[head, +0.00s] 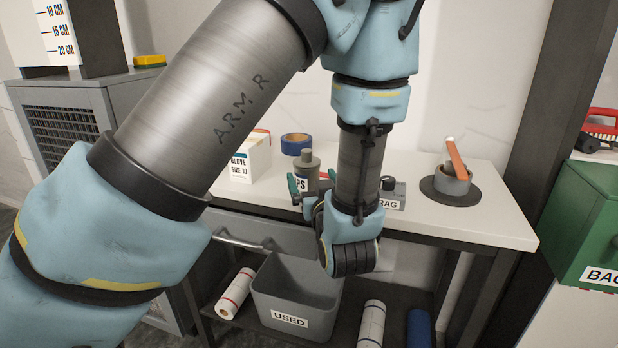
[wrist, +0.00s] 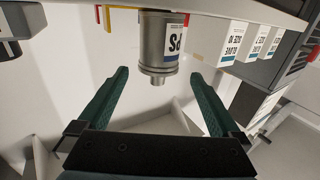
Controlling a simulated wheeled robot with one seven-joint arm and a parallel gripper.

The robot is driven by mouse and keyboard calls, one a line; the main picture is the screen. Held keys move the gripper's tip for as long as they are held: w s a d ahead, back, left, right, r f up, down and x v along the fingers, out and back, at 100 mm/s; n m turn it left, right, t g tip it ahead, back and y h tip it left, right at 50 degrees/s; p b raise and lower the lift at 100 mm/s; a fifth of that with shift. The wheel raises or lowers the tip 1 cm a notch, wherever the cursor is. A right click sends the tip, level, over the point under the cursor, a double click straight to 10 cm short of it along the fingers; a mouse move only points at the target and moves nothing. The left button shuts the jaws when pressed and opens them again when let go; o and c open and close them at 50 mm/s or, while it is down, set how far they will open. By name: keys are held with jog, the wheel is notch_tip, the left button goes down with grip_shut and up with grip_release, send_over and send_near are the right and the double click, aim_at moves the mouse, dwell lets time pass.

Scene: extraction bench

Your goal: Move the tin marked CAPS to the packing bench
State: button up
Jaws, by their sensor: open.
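The tin (head: 308,167) is a grey, bottle-like can with a narrower neck and a white label showing "PS"; the rest of its marking is hidden. In the wrist view the tin (wrist: 158,52) appears upside down, centred between the two green fingers. My gripper (wrist: 158,76) is open and empty, its fingertips close to the tin with a gap on each side. In the head view my wrist hides part of the gripper. I cannot tell which surface is the packing bench.
A glove box (head: 250,160) and blue tape roll (head: 295,143) stand behind and left of the tin. A grey USED bin (head: 297,297) sits below; a green box (head: 590,225) is far right.

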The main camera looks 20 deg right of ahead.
aim_at(308, 170)
jog(key=p+x, duration=0.1)
jog(key=x, duration=0.4)
jog(key=shift+w, duration=0.1)
jog(key=p+x, duration=0.1)
jog(key=x, duration=0.2)
jog(key=p+x, duration=0.1)
jog(key=x, duration=0.1)
jog(key=shift+d+f+p, duration=0.15)
jog(key=shift+f+p, duration=0.1)
jog(key=shift+p, duration=0.1)
grip_shut()
dwell(0.3)
